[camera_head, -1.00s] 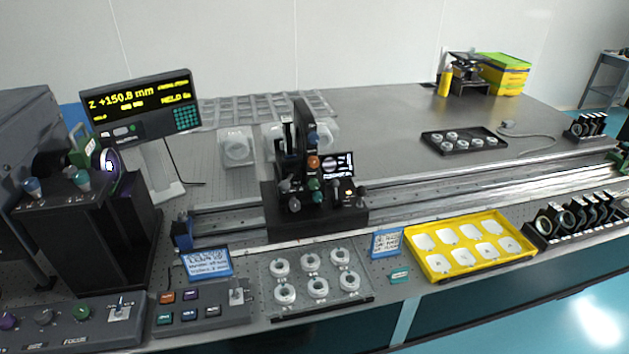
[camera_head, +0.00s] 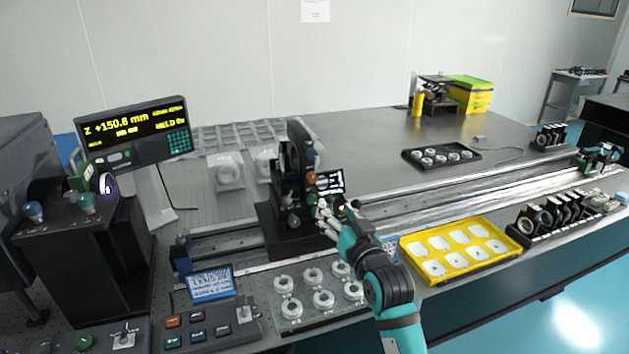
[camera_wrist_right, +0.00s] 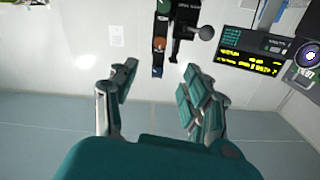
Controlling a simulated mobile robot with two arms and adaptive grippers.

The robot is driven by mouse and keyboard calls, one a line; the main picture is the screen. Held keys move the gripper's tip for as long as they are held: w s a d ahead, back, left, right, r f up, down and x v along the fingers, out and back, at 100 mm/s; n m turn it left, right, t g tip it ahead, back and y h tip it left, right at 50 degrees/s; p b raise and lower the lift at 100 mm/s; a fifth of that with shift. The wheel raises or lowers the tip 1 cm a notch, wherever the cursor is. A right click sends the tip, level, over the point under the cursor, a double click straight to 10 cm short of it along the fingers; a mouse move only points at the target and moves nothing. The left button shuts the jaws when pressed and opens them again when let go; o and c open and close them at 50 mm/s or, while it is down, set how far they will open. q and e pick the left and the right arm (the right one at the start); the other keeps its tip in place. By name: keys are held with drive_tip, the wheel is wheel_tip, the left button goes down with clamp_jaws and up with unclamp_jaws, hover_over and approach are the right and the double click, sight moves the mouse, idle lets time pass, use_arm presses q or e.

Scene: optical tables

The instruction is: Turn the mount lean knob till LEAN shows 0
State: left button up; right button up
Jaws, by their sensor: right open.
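The black mount (camera_head: 292,180) stands upright on its dark base on the rail in the head view, with small coloured knobs on its side. An orange knob (camera_head: 311,178) shows near its small lit display (camera_head: 330,182), whose text is too small to read. My right gripper (camera_head: 322,212) is at the lower right side of the mount, in front of the lower knobs, which it partly hides. In the right wrist view the gripper (camera_wrist_right: 158,90) is open with nothing between its fingers, and the mount (camera_wrist_right: 162,35) shows beyond it, upside down. I cannot tell whether it touches a knob. My left gripper is out of view.
A readout screen (camera_head: 133,128) shows Z +150.8 mm at the left. A clear tray of white rings (camera_head: 318,290), a yellow tray (camera_head: 462,272) and a control box (camera_head: 208,325) line the front edge. Long rails (camera_head: 450,190) run right.

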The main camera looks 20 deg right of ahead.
sight(313, 179)
drive_tip(key=w, duration=1)
drive_tip(key=w+p, duration=0.1)
drive_tip(key=w, duration=0.3)
drive_tip(key=shift+w+a+f, duration=0.1)
drive_tip(key=shift+w+a, duration=0.15)
drive_tip(key=shift+w, duration=0.15)
drive_tip(key=shift+c, duration=0.3)
clamp_jaws()
